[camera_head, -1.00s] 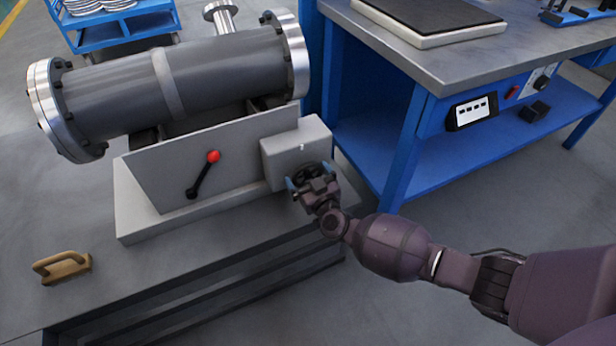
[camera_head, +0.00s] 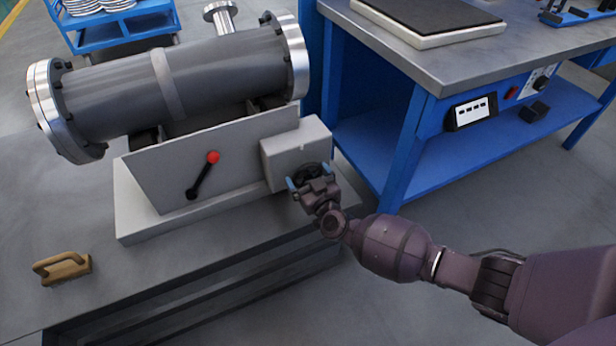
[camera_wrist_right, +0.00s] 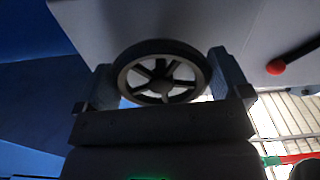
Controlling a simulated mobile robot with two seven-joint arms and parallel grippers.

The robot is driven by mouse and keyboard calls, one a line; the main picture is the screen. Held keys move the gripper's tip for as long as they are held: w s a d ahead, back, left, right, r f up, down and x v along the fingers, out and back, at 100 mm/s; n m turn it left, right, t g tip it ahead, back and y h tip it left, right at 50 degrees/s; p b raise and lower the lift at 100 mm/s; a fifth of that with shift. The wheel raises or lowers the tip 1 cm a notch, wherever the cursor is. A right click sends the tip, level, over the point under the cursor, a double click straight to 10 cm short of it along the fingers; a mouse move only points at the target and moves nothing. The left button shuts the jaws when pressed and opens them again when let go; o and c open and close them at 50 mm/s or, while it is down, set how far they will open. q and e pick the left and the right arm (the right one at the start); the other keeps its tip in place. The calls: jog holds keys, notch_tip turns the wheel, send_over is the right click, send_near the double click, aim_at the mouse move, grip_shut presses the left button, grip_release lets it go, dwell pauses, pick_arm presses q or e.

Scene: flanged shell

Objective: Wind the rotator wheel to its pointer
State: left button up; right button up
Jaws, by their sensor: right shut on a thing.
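The rotator wheel (camera_head: 308,173) is a small dark spoked wheel on the front of a light grey box (camera_head: 284,158). In the right wrist view the wheel (camera_wrist_right: 161,73) sits between the two fingers of my right gripper (camera_wrist_right: 165,85). In the head view my right gripper (camera_head: 311,184) is shut on the wheel's rim from the front. No pointer can be made out; the gripper covers part of the wheel. The flanged shell (camera_head: 205,80), a dark grey cylinder with bright end flanges, lies above the box on its stand. My left gripper is not in view.
A black lever with a red knob (camera_head: 213,158) is on the sloped panel left of the wheel. A tan handled block (camera_head: 62,269) lies on the bench at the left. A blue workbench (camera_head: 400,150) stands close on the right.

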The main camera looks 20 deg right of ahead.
jog(key=shift+f, duration=0.1)
dwell(0.5)
jog(key=o, duration=0.5)
jog(key=shift+s+r+p, duration=0.2)
jog(key=shift+s+p, duration=0.1)
jog(key=shift+s, duration=0.25)
jog(key=shift+s+d+f+p, duration=0.1)
jog(key=shift+s+p, duration=0.6)
jog(key=shift+s, duration=1.8)
jog(key=shift+s+d+f+p, duration=0.1)
jog(key=shift+s+p, duration=0.6)
jog(key=shift+s, duration=1.75)
